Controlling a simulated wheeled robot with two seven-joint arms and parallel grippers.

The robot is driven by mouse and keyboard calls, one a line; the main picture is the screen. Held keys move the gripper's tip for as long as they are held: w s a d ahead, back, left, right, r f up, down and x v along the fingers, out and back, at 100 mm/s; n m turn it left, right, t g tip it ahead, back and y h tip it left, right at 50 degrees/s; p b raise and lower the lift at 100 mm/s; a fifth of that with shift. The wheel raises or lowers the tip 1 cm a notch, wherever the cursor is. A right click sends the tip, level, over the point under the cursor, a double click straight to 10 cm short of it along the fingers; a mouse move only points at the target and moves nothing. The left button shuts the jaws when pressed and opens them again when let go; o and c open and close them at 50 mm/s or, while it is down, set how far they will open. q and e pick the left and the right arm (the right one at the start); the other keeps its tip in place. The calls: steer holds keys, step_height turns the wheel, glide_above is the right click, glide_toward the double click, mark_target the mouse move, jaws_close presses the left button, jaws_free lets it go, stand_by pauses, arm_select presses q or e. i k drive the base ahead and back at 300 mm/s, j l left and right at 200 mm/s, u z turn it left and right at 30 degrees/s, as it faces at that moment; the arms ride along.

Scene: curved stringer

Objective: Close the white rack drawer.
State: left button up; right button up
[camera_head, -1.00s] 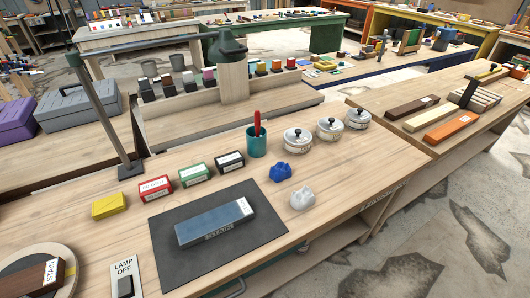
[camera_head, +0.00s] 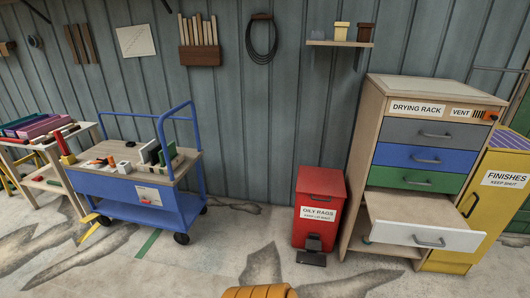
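The drying rack (camera_head: 360,152) is a wooden cabinet at the right, with a "DRYING RACK" label on top. Its white drawer (camera_head: 436,238) is the lowest of the coloured drawers and is pulled well out, showing its bare wooden inside. A grey bar handle (camera_head: 429,242) is on the white front. The grey drawer (camera_head: 407,132), blue drawer (camera_head: 397,156) and green drawer (camera_head: 393,178) above it are shut. Neither of my grippers is in view.
A red "OILY RAGS" bin (camera_head: 321,197) with a pedal stands left of the rack. A yellow "FINISHES" cabinet (camera_head: 501,199) stands right of it. A blue cart (camera_head: 135,192) is at the left. An orange ribbed object (camera_head: 259,292) shows at the bottom edge. Floor between is clear.

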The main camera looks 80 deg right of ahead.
mark_target(429, 220)
steer(key=k+j+z, duration=0.1)
steer(key=z, duration=4.1)
